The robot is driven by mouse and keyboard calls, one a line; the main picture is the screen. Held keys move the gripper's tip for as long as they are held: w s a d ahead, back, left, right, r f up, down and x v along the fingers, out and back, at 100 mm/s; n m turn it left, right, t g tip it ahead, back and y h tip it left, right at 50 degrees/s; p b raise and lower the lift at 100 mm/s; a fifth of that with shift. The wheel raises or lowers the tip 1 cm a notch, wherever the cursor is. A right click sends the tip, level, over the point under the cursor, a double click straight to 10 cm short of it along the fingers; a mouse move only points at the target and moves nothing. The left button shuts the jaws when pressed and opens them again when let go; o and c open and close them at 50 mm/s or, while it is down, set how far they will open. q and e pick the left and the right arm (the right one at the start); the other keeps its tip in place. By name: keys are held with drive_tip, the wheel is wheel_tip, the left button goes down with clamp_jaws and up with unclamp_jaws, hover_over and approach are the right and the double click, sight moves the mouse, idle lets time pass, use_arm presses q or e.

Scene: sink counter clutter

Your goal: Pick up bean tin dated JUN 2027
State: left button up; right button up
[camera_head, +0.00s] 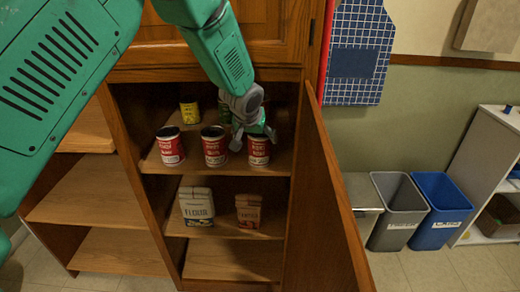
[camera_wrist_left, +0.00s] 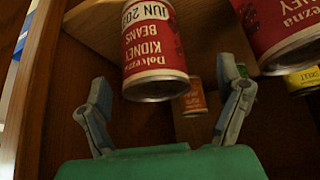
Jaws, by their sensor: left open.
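Three red and white bean tins stand in a row on the upper cupboard shelf: a left one (camera_head: 170,146), a middle one (camera_head: 214,146) and a right one (camera_head: 259,151). My left gripper (camera_head: 252,138) is at the right tin and covers part of it. In the left wrist view, a kidney bean tin (camera_wrist_left: 155,55) appears upside down, its label reading JUN 202 with the last digit hard to read. My left gripper (camera_wrist_left: 165,78) is open, its fingers on either side of this tin in the picture, with no contact visible. My right gripper is out of view.
Another kidney tin (camera_wrist_left: 288,30) is beside it. A yellow tin (camera_head: 189,112) and a green one (camera_head: 224,110) stand behind. The open cupboard door (camera_head: 325,190) bounds the right side. A flour bag (camera_head: 197,205) and another bag (camera_head: 248,210) are on the shelf below.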

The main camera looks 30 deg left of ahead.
use_arm(q)
drive_tip(key=x, duration=0.3)
drive_tip(key=d+x, duration=0.1)
drive_tip(key=x, duration=0.1)
drive_tip(key=shift+w+f+b, duration=0.2)
drive_tip(key=shift+w+b, duration=0.05)
drive_tip(key=shift+b, duration=0.1)
drive_tip(key=shift+a+r, duration=0.1)
drive_tip(key=c, duration=1.7)
